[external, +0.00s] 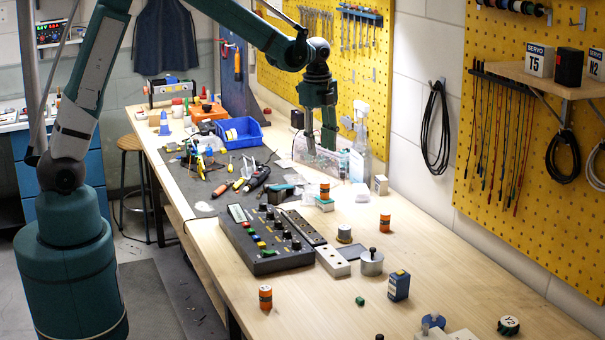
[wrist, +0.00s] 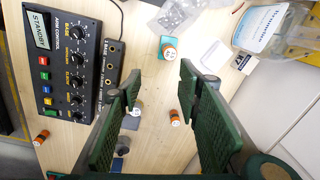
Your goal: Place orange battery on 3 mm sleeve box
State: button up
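My gripper (external: 321,145) is open and empty, high above the back part of the bench; its two green fingers (wrist: 160,84) stand wide apart. A second orange battery (external: 385,222) stands on bare wood and appears between the fingers in the wrist view (wrist: 174,117). A third orange battery (external: 265,297) stands near the front edge. No box label reads clearly as 3 mm sleeve.
A black control panel (external: 265,238) lies at mid-bench. A metal cylinder (external: 371,263), a blue box (external: 398,285) and a green cube (external: 360,300) stand to its right. A small white box (external: 380,185) and a clear bottle (external: 360,150) are near the wall.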

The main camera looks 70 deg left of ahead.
jog(key=s+d+r+n+t, duration=0.2)
jog(key=s+d+r+n, duration=0.2)
jog(key=s+r, duration=0.45)
jog(key=s+d+r+n+t, duration=0.1)
jog(key=s+d+r+n, duration=0.2)
jog(key=s+r, duration=0.55)
jog(key=s+d+f+n+t, duration=0.1)
jog(key=s+n, duration=0.3)
jog(key=s, duration=0.7)
jog(key=s+d+f+n+t, duration=0.2)
jog(key=s+d+f+n, duration=0.1)
jog(key=s, duration=0.8)
jog(key=shift+d+n+t, duration=0.2)
jog(key=shift+n+t, duration=0.1)
jog(key=shift+n, duration=0.2)
